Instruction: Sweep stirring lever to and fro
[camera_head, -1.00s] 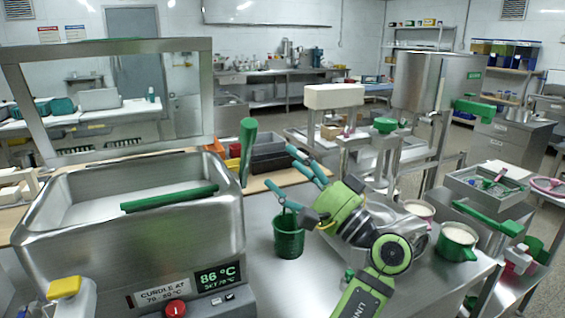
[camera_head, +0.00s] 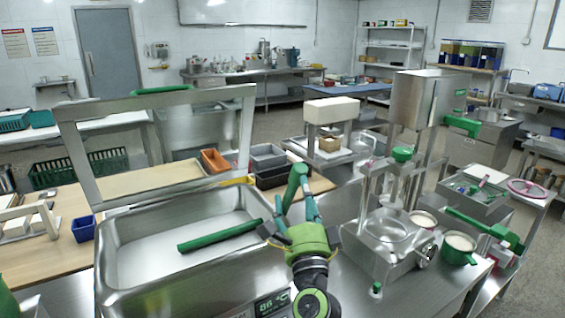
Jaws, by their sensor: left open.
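The stirring lever, with a thick green handle (camera_head: 294,184), stands up at the right side of the steel vat (camera_head: 112,262). A green bar (camera_head: 220,235) lies across the vat above the pale liquid. My left gripper (camera_head: 295,208), with a green body and teal fingers, is open and points away from me at the vat's right side. Its fingers overlap the lever handle in the picture, one just right of it. I cannot tell whether they touch it. The lever's lower part is hidden by the gripper. My right gripper is not in view.
A steel machine (camera_head: 385,245) with a hand wheel stands close to the right of my left arm. A green pot (camera_head: 458,250) of pale liquid is beside it. Dark bins (camera_head: 270,176) stand behind the lever. A wooden counter (camera_head: 62,262) is left of the vat.

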